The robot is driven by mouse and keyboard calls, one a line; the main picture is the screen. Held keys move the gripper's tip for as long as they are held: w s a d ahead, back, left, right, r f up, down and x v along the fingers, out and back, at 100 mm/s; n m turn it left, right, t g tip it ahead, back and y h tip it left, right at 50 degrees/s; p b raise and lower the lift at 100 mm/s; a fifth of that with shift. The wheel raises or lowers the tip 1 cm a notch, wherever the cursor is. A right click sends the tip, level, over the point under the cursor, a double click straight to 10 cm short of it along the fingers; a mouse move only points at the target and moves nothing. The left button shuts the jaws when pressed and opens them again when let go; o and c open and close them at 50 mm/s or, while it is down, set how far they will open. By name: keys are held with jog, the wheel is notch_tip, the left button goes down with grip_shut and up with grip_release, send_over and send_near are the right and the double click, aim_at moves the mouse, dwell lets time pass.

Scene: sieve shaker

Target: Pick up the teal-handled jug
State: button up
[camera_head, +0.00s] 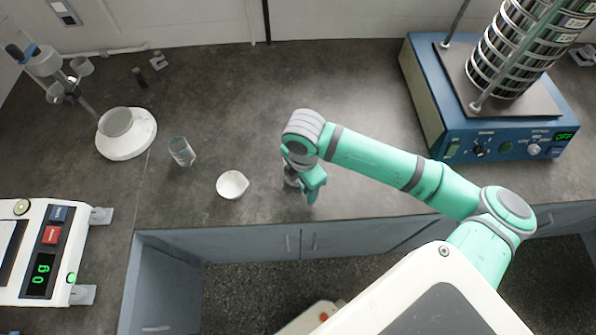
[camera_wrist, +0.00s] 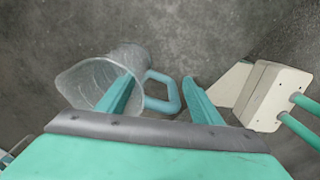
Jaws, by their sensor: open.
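In the wrist view, the clear jug (camera_wrist: 88,82) lies to the left of centre, its wide mouth facing the lower left. Its teal handle (camera_wrist: 178,98) sticks out to the right. My gripper (camera_wrist: 160,92) is open, with one finger overlapping the jug's mouth and the other just right of the handle. The handle shows in the gap between the fingers; I see no clear contact. In the head view, my gripper (camera_head: 308,192) is low over the front of the counter, and my arm hides most of what is below it. I cannot make out the jug there.
A white bowl (camera_head: 232,184) and a clear beaker (camera_head: 182,151) stand left of my gripper. A scale (camera_head: 40,250) is at far left, the blue sieve shaker (camera_head: 490,140) at right. The counter's front edge is close. A pale block (camera_wrist: 268,95) with teal rods is right of the fingers.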

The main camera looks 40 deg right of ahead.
jog(key=shift+f, duration=0.3)
grip_shut()
jog(key=shift+r, duration=0.2)
